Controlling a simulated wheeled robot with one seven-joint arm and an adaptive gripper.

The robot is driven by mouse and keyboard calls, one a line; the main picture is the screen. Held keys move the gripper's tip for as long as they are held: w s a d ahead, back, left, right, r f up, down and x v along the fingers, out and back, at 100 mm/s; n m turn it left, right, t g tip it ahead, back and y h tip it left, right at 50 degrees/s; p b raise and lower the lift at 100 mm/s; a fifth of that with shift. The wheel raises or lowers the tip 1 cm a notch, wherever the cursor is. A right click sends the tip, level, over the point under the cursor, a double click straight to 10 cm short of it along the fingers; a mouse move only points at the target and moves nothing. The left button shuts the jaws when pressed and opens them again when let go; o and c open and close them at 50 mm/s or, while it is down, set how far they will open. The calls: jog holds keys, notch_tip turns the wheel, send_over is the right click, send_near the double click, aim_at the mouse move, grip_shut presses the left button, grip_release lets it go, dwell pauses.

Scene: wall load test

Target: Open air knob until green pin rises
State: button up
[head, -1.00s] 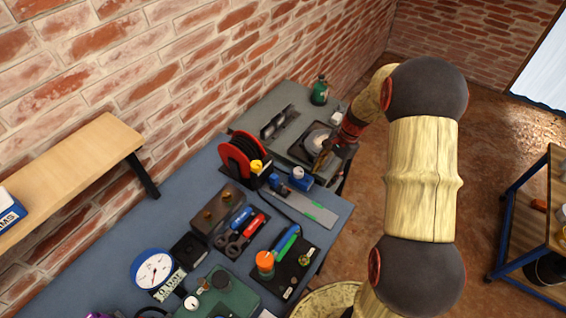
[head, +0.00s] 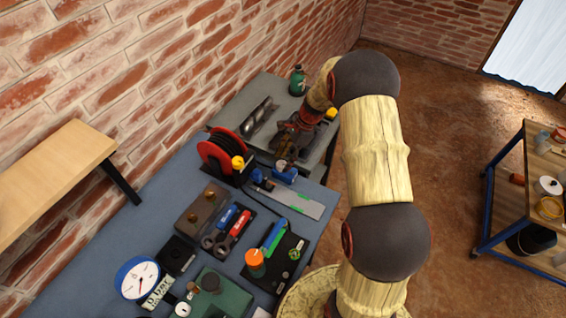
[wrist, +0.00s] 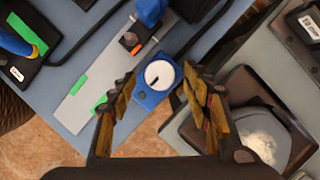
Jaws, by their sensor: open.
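A small blue block (wrist: 152,92) with a round white face carrying a dark mark (wrist: 159,75) lies below my gripper in the wrist view. The block also shows in the head view (head: 285,173). It may be the air knob, but no label shows. My gripper (wrist: 157,88) is open and empty. Its tan-padded fingers lie on either side of the block in the picture, apparently above it. In the head view my gripper (head: 285,155) is just behind the block. I cannot make out a green pin.
A grey plate with green strips (wrist: 84,92) lies left of the block. A dark tray with a pale disc (wrist: 262,135) is at the right. A red reel (head: 215,155), an orange-capped item (head: 255,262) and a green bottle (head: 297,82) stand nearby. The brick wall borders the bench.

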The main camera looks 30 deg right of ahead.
jog(key=shift+x, duration=0.8)
jog(key=c, duration=0.3)
jog(key=c, duration=0.8)
jog(key=shift+c, duration=0.3)
